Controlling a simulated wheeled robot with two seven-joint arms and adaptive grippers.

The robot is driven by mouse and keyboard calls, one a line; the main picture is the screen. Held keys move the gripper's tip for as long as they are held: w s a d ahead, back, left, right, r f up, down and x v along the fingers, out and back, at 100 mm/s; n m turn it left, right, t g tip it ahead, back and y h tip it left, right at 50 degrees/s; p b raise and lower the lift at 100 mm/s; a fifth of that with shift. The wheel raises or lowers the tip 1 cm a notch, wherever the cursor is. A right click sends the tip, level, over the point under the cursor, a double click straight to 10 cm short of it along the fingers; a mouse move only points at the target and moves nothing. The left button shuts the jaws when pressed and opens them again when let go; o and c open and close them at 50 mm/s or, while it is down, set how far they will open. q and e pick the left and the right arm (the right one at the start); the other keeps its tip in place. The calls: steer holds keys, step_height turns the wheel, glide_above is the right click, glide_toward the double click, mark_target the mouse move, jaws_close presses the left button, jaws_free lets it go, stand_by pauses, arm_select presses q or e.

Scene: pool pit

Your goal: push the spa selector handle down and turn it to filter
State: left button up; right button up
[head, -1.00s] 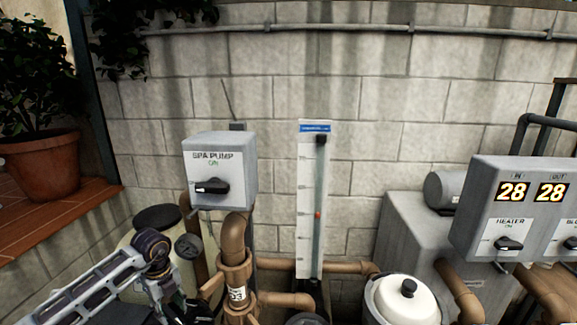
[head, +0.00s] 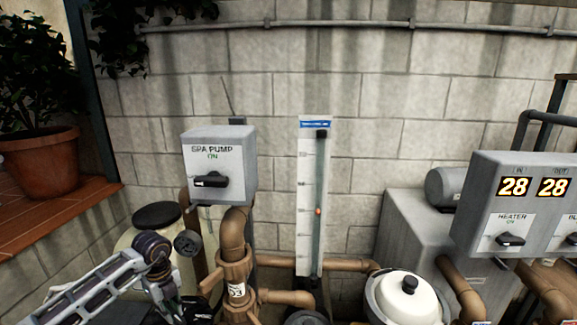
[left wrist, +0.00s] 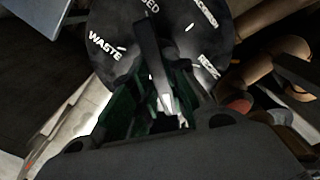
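The spa selector shows in the left wrist view as a round black dial (left wrist: 108,22) with white lettering. WASTE reads at its left, a word ending in ED at the top, and partly readable words at the right. Its dark handle (left wrist: 148,48) runs from the dial down toward my gripper, with a pale tip low between the fingers. My left gripper (left wrist: 163,78) has its green-lit fingers close together on both sides of the handle. In the head view my left gripper (head: 172,302) is low at the left, and the selector cannot be made out. My right gripper is not in view.
Brown pipes (head: 236,235) stand just right of my left arm. The grey spa pump box (head: 226,146) is above it. A white-lidded pot (head: 405,300) and heater panel (head: 515,200) are at the right. A potted plant (head: 40,165) is at the far left.

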arm_select(q)
jaws_close()
steer(key=shift+f+b, duration=0.35)
steer(key=shift+f, duration=0.2)
stand_by(0.5)
steer(key=m+b, duration=0.2)
steer(key=m, duration=0.4)
steer(key=shift+m+b, duration=1.1)
steer(key=shift+m, duration=1.8)
steer(key=o, duration=0.8)
jaws_free()
